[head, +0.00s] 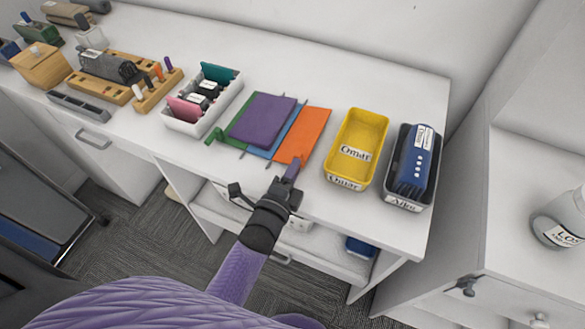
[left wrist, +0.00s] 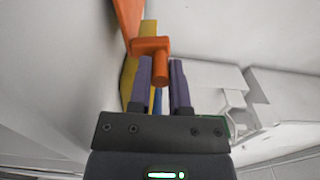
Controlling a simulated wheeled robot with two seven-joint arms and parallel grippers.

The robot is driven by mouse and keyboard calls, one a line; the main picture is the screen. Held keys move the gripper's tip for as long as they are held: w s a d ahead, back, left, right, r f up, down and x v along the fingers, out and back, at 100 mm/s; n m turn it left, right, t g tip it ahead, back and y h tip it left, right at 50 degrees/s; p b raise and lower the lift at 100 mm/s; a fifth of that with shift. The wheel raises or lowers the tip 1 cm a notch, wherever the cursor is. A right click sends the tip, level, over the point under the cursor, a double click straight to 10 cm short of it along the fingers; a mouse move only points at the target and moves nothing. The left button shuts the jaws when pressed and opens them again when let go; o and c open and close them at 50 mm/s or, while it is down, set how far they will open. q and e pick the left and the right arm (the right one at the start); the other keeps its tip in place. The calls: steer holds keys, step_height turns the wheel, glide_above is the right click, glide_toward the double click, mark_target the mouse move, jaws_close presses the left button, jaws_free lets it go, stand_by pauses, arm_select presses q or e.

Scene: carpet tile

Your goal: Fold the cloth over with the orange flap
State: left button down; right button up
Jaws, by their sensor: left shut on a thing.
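The cloth lies on the white desk, with a purple square panel (head: 263,121) on top. A green part (head: 232,133) shows at its left and a blue part (head: 285,135) at its right. The orange flap (head: 303,133) extends out to the right and looks flat; it also shows in the left wrist view (left wrist: 128,16). My left gripper (head: 291,171) is at the flap's near edge. In the left wrist view its purple fingers (left wrist: 162,80) are shut on the flap's orange tab (left wrist: 160,60). My right gripper is not in view.
A yellow bin (head: 372,127) labelled Omar stands just right of the flap. A dark bin (head: 388,191) with a blue item (head: 416,160) is beyond it. A white tray (head: 181,124) with cards stands left of the cloth. Wooden holders (head: 100,90) are farther left.

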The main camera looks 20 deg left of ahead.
arm_select(q)
steer(key=shift+d+f+m, duration=0.1)
steer(key=shift+f+m, duration=0.15)
steer(key=shift+m, duration=0.15)
steer(key=c, duration=0.6)
jaws_free()
steer(key=s, duration=0.6)
steer(key=s+p, duration=0.1)
steer(key=s, duration=0.3)
steer(key=shift+a, duration=0.4)
